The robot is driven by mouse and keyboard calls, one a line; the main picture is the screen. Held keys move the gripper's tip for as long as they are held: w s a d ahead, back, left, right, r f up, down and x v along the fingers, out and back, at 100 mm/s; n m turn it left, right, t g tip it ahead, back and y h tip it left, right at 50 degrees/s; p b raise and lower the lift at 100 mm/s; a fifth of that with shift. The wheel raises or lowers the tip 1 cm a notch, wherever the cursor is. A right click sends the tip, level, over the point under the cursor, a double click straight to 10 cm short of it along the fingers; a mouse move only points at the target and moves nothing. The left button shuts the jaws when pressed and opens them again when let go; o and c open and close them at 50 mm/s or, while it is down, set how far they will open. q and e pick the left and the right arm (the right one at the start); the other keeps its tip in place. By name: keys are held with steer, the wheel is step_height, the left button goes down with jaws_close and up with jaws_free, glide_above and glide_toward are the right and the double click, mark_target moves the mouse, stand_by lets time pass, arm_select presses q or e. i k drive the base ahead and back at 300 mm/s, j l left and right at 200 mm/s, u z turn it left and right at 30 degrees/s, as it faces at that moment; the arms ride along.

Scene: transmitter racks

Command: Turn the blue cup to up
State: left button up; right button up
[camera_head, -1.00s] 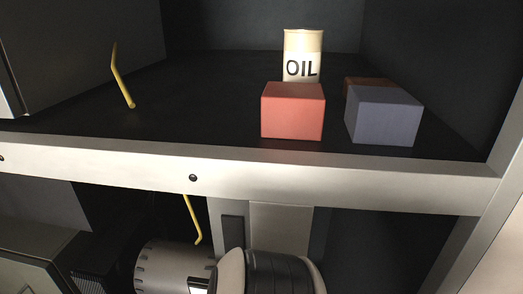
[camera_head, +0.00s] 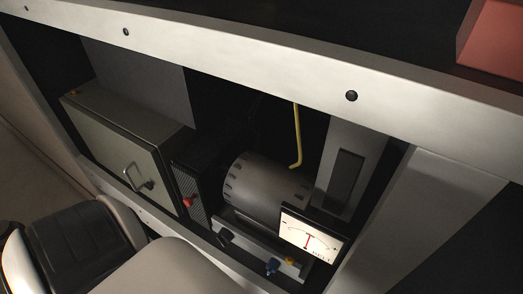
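A small blue part (camera_head: 272,266), the only blue thing I see, sits low on the front of the motor unit, below and left of a white-faced meter (camera_head: 308,239). It looks like a small cap or switch; its shape and which way it points are too small to tell. A yellow part (camera_head: 290,261) is just right of it. No cup in the ordinary sense is in view. Black and white links of my arm show at the lower left, left of the blue part. Neither gripper can be seen.
A grey cylindrical motor (camera_head: 263,187) stands behind the meter. A red knob (camera_head: 188,203) is on a black box to its left, beside a metal case (camera_head: 125,152) with a handle. A pale rack beam (camera_head: 230,56) crosses above. A red box (camera_head: 497,38) is on the upper shelf.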

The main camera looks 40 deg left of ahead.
mark_target(273, 266)
steer(key=u, duration=1.2)
steer(key=k+l+u, duration=0.1)
steer(key=l, duration=0.1)
